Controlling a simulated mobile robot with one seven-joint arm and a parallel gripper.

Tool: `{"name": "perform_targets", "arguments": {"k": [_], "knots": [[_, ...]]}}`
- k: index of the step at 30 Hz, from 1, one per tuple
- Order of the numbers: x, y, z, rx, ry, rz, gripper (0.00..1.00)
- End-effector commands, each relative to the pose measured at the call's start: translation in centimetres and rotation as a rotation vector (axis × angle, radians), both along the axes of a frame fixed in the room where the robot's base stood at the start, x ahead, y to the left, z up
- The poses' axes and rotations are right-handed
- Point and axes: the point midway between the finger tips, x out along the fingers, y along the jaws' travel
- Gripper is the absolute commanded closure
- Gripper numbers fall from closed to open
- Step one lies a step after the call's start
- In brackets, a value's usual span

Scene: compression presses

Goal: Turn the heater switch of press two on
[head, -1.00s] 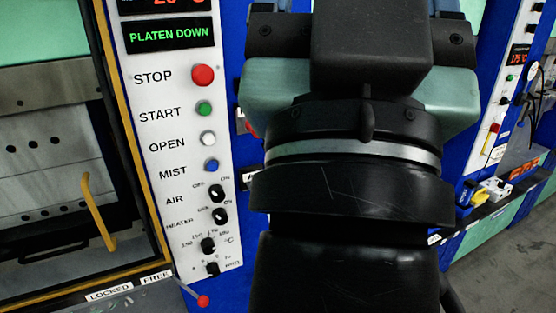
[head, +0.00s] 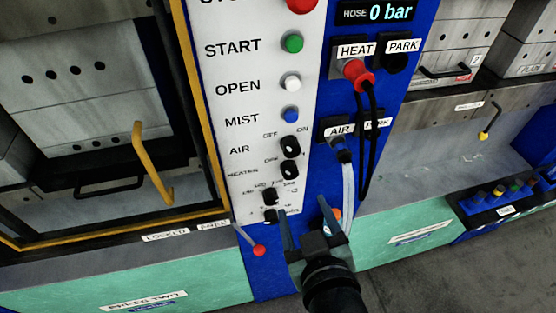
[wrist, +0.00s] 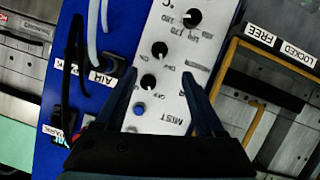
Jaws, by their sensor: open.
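The heater switch (head: 290,171) is a small black rotary knob on the white control panel (head: 262,100) of press two, below the air switch (head: 291,144). Which way its pointer faces is too small to tell. In the wrist view, upside down, the heater switch (wrist: 159,49) lies just beyond my fingertips and the air switch (wrist: 148,81) shows between the fingers. My gripper (head: 304,210) is open and empty. In the head view it is in front of the panel's lower right edge, below the heater switch. My gripper (wrist: 158,76) appears apart from both knobs.
A red-tipped lever (head: 259,250) sticks out below the panel. A red heat plug (head: 357,73) with black cables and an air plug (head: 342,150) with a pale hose hang close right of the panel. A yellow handle (head: 150,165) is on the press door at left.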

Motion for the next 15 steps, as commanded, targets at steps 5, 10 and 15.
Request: {"name": "perform_targets", "arguments": {"k": [5, 10, 15], "knots": [[1.9, 0.4, -0.5, 0.001, -0.001, 0.001, 0.29], [4.6, 1.0, -1.4, 0.0, -0.002, 0.001, 0.29], [7.2, 1.6, -2.5, 0.001, -0.003, 0.001, 0.29]]}}
